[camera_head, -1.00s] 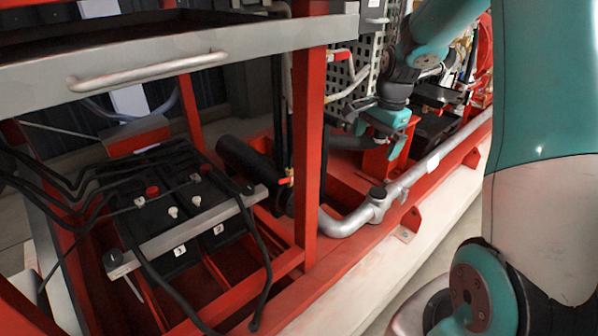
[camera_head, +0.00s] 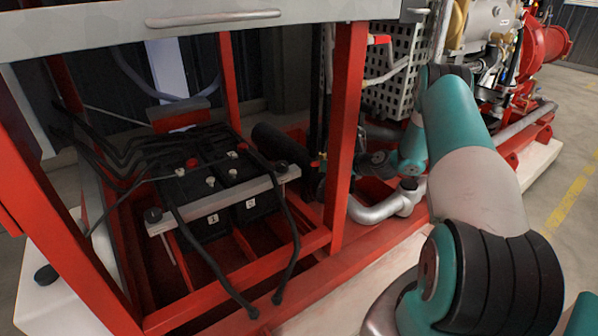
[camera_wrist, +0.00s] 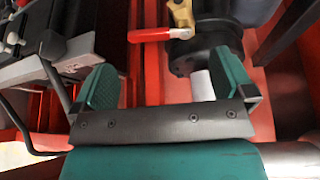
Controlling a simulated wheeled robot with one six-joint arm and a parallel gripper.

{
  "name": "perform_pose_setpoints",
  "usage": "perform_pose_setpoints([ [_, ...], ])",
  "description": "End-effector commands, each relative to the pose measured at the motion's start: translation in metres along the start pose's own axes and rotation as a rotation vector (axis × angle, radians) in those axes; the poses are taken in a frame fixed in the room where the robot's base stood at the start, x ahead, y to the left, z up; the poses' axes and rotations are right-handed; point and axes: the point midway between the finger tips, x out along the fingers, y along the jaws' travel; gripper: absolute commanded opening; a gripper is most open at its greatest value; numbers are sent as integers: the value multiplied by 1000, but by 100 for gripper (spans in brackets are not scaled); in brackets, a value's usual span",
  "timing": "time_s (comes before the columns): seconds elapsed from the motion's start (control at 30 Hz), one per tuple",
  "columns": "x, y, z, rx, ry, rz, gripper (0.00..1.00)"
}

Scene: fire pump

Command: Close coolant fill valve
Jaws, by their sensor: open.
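A valve with a red lever (camera_wrist: 155,34) and a brass body (camera_wrist: 182,14) is at the upper middle of the wrist view, by a black flanged pipe (camera_wrist: 205,40). I take it for the coolant fill valve. The lever lies roughly crosswise, pointing left from the brass body. My gripper (camera_wrist: 165,82) is open and empty. Its two teal fingers are wide apart, and the lever shows beyond and between them, with no contact visible. In the head view a small red spot (camera_head: 315,164) beside the black pipe may be the lever. My gripper's fingers are hidden there by the red post.
A red upright post (camera_head: 347,125) stands between the batteries (camera_head: 225,200) and my arm's end. A grey pipe (camera_head: 380,210) runs low to its right. A perforated guard (camera_head: 395,85) is behind. Black cables (camera_head: 285,225) hang around the batteries.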

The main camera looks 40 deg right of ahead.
Motion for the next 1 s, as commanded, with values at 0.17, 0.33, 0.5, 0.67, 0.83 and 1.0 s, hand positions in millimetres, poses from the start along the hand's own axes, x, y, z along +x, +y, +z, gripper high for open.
perform_pose_setpoints([
  [0.17,9,-8,-7,97,-53,-16,100],
  [0.33,36,-8,-6,94,-52,-14,100],
  [0.5,62,-8,-5,95,-52,-14,100],
  [0.67,74,-8,-3,95,-51,-15,100],
  [0.83,77,-9,-2,96,-50,-16,100],
  [1.0,76,-8,-2,96,-50,-16,88],
])
